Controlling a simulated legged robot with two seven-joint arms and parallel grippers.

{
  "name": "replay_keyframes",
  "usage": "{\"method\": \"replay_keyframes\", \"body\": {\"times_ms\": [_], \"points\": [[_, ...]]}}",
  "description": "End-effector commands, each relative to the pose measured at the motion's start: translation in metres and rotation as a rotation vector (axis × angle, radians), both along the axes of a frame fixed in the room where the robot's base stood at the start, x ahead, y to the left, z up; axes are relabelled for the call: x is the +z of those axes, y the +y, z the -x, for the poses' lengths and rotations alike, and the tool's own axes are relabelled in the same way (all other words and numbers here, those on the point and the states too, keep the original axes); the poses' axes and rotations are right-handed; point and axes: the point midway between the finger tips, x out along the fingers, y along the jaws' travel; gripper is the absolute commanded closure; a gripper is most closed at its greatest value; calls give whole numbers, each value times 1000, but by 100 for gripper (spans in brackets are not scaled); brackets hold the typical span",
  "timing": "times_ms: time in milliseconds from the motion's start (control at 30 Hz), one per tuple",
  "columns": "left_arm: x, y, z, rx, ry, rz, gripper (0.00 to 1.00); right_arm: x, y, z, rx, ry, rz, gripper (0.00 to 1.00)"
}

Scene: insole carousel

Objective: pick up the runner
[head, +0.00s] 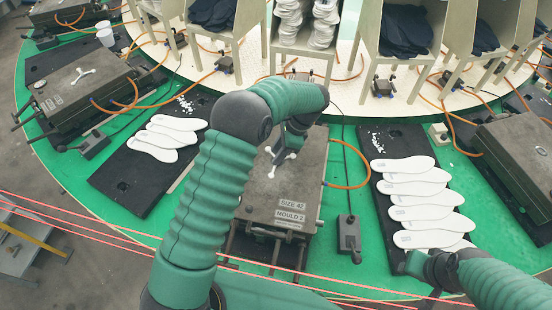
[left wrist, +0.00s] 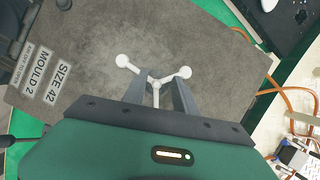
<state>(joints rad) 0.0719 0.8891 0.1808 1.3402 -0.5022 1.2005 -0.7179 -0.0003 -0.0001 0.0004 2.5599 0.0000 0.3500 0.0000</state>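The runner (head: 271,174) is a white three-armed piece with round ends. It lies on top of the grey mould block (head: 312,165) labelled "SIZE 42 MOULD 2". In the left wrist view the runner (left wrist: 156,81) sits between the two fingers of my left gripper (left wrist: 160,80), with a gap beside its lower arm, so the gripper looks open. In the head view my left gripper (head: 290,146) is over the mould and partly covers the runner. My right gripper (head: 417,264) is low at the right, by the nearest white insoles; its fingers are not clear.
White insoles lie on black mats at left (head: 160,142) and right (head: 412,188). Another runner (head: 83,76) lies on the left mould. A grey pedal box (head: 349,234), orange hoses and chair-like bins (head: 395,60) surround the mould. Green table shows between.

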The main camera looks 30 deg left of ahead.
Motion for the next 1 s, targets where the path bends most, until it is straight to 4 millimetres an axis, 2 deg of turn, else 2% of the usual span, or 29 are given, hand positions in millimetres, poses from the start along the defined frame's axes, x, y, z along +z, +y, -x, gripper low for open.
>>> {"method": "replay_keyframes", "body": {"times_ms": [67, 333, 767, 1000], "points": [[-2, -1, 1, 0, 7, 1, 65, -1, 0, 0, -1, 0, 0, 64], [-2, 0, 1, 0, 5, 3, 100, -1, 0, 0, -1, 0, 0, 64], [-1, 2, 1, 2, 5, -2, 100, -1, 0, 0, -1, 0, 0, 64], [18, 2, 1, 3, 1, 1, 100, -4, 0, 0, -1, 0, 0, 64]]}}
